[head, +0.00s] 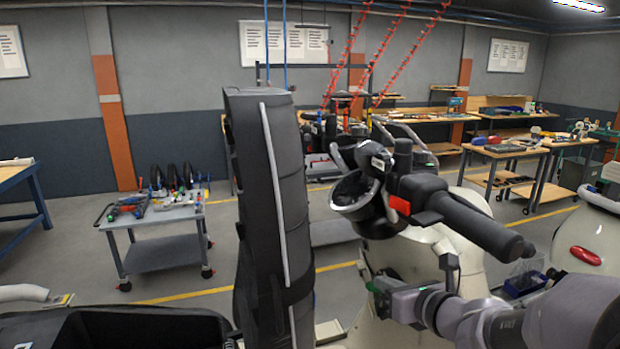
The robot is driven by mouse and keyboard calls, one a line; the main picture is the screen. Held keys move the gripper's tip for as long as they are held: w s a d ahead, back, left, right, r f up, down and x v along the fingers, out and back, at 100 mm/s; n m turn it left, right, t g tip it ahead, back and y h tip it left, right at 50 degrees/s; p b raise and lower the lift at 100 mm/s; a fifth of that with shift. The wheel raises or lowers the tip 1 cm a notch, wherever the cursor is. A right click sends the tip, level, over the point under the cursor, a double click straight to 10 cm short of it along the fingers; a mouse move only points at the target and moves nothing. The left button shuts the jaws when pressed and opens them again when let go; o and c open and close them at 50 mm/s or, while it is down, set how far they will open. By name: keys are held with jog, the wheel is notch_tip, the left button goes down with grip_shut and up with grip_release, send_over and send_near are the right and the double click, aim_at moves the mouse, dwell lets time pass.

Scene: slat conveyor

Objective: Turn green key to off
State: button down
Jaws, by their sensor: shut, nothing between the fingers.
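My gripper (372,287) is at the lower centre, at the end of my grey-purple arm, close against the cream body of a scooter (400,260). Its fingers are small and dark here; it is shut, with nothing seen held. A small green patch (379,300) shows right at the gripper. I cannot tell whether it is the green key or part of the gripper. No key lock or off mark can be made out, and the gripper may hide them.
The scooter's handlebar grip (475,222) juts out just above my arm, with a red switch (399,205) beside it. A tall black padded column (270,190) stands to the left. A grey tool cart (155,220) and workbenches (505,150) stand farther back.

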jog(key=p+v, duration=0.1)
jog(key=v, duration=0.2)
jog(key=p+v, duration=0.1)
jog(key=v, duration=0.1)
jog(key=shift+s+d+r, duration=0.15)
jog(key=shift+s+r, duration=0.05)
jog(key=shift+r, duration=0.3)
jog(key=s+a+f+n+g+y+b, duration=0.1)
jog(key=s+a+f+n+g+b, duration=0.15)
jog(key=s+a+n, duration=0.35)
jog(key=s+a+f+n+g+y+b, duration=0.25)
jog(key=s+a+n, duration=0.2)
jog(key=n, duration=0.25)
jog(key=s+d+f+n+g+h+b, duration=0.1)
jog(key=s+d+f+n+h+b, duration=0.2)
jog(key=s+n, duration=1)
notch_tip(320, 180, down, 5)
jog(key=n+h+b, duration=0.2)
jog(key=h+b, duration=0.1)
jog(key=shift+s+n+g+b, duration=0.25)
jog(key=shift+n+g+b, duration=0.05)
jog(key=shift+g+b, duration=0.1)
